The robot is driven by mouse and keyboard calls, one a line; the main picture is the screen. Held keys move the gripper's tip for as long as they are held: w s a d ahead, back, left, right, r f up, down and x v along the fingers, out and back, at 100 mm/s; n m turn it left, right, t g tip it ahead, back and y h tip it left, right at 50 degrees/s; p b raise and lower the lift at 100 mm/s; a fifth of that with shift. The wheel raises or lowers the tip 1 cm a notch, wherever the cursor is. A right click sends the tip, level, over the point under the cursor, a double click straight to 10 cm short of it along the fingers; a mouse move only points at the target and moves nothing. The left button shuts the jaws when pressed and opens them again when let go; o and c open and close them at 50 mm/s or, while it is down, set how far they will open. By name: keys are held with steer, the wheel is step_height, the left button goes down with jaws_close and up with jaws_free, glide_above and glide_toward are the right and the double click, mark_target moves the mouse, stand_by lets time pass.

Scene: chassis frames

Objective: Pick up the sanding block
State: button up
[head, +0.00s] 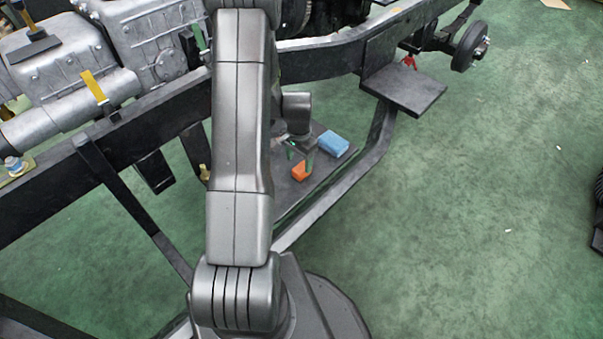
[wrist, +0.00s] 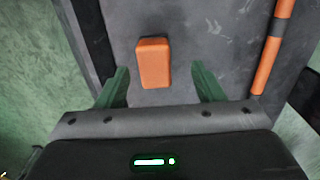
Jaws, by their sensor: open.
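A small orange block (head: 300,171), which looks like the sanding block, lies on a dark grey shelf (head: 314,187) low inside the frame. In the wrist view the orange block (wrist: 153,62) is a rounded rectangle lying ahead of my gripper, between the lines of its two fingers. My gripper (head: 300,156) is open, with green fingers just above and beside the block in the head view. The fingers (wrist: 159,70) also show in the wrist view, apart and with nothing held. I cannot tell the exact height gap.
A blue block (head: 333,144) lies behind and right of the orange one. An orange rod (wrist: 268,55) with a grey band lies to the right in the wrist view. Dark frame rails (head: 345,180) border the shelf. Open green floor (head: 490,200) is at the right.

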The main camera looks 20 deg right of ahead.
mark_target(302, 168)
steer(key=f, duration=0.1)
steer(key=f+b, duration=0.1)
steer(key=f, duration=0.1)
steer(key=d+f+b, duration=0.1)
steer(key=f, duration=0.1)
steer(key=shift+s+f, duration=0.15)
steer(key=shift+s, duration=0.05)
steer(key=shift+c, duration=0.2)
steer(key=c, duration=1)
